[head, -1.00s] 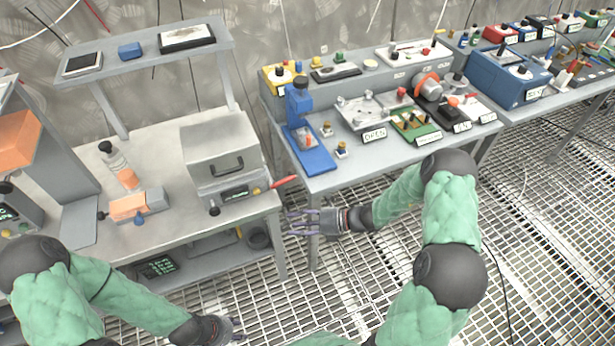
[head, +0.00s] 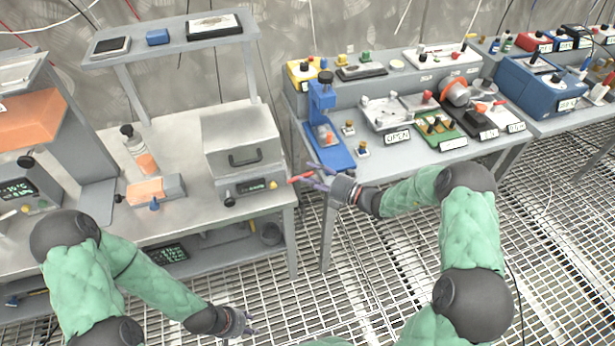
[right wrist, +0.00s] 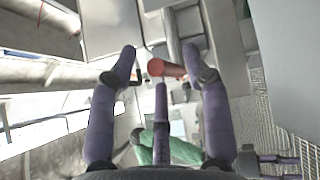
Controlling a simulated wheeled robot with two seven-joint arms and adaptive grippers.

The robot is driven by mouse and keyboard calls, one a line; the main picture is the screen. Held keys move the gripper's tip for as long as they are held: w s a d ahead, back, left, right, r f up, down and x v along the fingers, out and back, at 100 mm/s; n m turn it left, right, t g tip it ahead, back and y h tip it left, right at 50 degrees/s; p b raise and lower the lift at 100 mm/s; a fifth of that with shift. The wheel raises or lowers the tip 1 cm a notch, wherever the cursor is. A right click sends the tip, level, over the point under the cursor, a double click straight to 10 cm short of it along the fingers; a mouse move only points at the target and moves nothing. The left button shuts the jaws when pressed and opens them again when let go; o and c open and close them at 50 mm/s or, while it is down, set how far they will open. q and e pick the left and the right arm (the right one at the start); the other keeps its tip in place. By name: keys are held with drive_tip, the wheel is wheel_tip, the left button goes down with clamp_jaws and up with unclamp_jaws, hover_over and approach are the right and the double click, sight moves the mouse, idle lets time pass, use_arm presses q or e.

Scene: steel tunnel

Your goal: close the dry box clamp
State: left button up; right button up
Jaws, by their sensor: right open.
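The dry box is a grey box (head: 241,140) with a front handle and a small display, standing at the right end of the left bench. Its clamp has a red lever (head: 300,177) that sticks out to the right, past the bench edge. My right gripper (head: 319,181) is at the outer end of this lever. In the right wrist view, the red lever (right wrist: 166,69) lies between the spread fingertips of my right gripper (right wrist: 163,72), which is open. Whether a finger touches it I cannot tell. My left gripper (head: 246,324) hangs low in front of the bench, away from the box.
A blue press (head: 328,135) stands close behind my right gripper on the neighbouring bench (head: 385,165). A bottle (head: 134,143) and an orange-topped block (head: 150,190) are left of the box. Open grating floor lies in front of both benches.

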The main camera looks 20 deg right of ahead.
drive_tip(key=shift+w+a, duration=0.5)
drive_tip(key=shift+a, duration=0.05)
clamp_jaws()
drive_tip(key=shift+r, duration=0.1)
